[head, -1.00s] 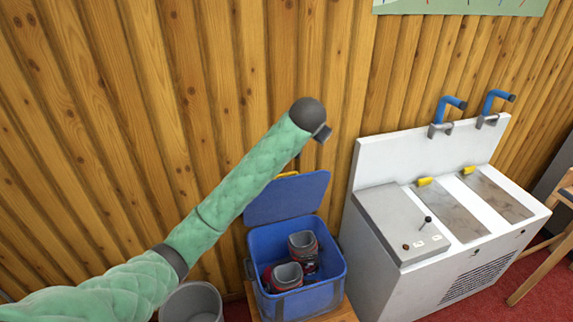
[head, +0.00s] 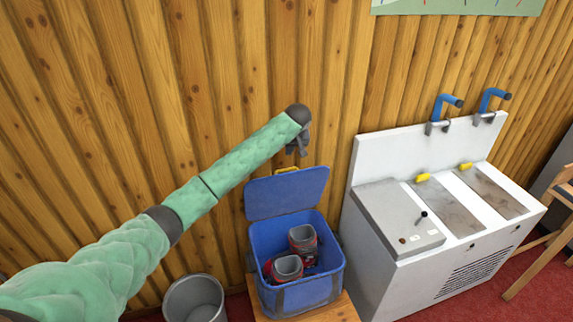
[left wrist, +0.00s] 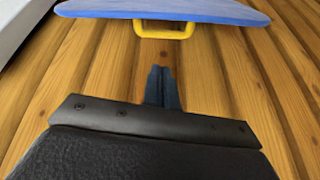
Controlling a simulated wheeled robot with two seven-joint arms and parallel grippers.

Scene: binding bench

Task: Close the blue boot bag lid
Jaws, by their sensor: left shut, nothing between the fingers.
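The blue boot bag (head: 300,293) stands open on a wooden surface, with two red and grey boots (head: 287,267) inside. Its blue lid (head: 287,195) stands raised at the back, near the plank wall. A yellow handle (head: 287,171) sits on the lid's upper edge. My left gripper (head: 297,151) is just above the handle, pointing down, shut and empty. In the left wrist view, the shut fingers (left wrist: 162,88) point toward the yellow handle (left wrist: 163,30) and the lid (left wrist: 165,10), with a gap between. My right gripper is not in view.
A white machine (head: 385,265) with blue clamps and yellow tabs stands close on the right of the bag. A grey bin (head: 194,300) stands at the lower left. The plank wall (head: 215,70) is close behind the lid. A wooden chair (head: 545,235) is at the far right.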

